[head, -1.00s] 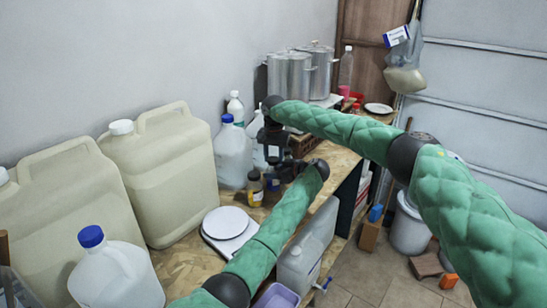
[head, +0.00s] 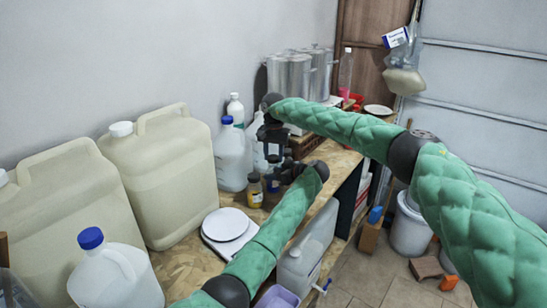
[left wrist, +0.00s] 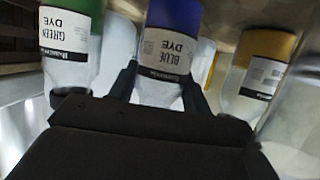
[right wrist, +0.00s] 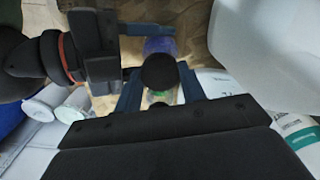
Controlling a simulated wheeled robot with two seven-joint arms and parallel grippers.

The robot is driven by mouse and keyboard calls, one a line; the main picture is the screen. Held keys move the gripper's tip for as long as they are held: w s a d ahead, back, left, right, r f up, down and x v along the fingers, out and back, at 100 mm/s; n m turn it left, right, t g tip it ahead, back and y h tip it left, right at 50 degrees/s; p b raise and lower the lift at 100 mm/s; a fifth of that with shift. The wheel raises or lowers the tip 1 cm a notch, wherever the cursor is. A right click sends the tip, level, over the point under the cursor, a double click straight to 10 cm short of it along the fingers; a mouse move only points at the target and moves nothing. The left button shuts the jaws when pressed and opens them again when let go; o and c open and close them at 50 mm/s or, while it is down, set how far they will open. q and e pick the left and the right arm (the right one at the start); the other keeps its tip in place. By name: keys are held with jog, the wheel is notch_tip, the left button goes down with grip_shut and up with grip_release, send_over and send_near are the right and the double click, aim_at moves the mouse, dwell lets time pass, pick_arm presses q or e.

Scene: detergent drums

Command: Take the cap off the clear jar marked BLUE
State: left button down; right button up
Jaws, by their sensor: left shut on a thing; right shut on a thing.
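The clear jar marked BLUE DYE (left wrist: 165,55) stands between green-dye (left wrist: 70,60) and yellow-dye (left wrist: 258,72) jars in the left wrist view. My left gripper (head: 285,174) is shut on its body, one finger each side. My right gripper (head: 271,137) is above the jars and is shut on a round black cap (right wrist: 159,71), which fills the space between its fingers in the right wrist view. Blue shows behind the cap there. Whether the cap still touches the jar cannot be told. In the head view the grippers partly hide the jars.
A small amber-yellow jar (head: 254,191) stands left of the grippers. A blue-capped jug (head: 231,155) is behind it, and a white scale (head: 227,224) sits in front. Large cream drums (head: 158,175) line the wall. Steel pots (head: 290,78) stand at the back.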

aim_at(273, 157)
jog(key=shift+r, duration=0.4)
jog(key=shift+r, duration=2)
pick_arm(q)
jog(key=c, duration=0.6)
grip_release()
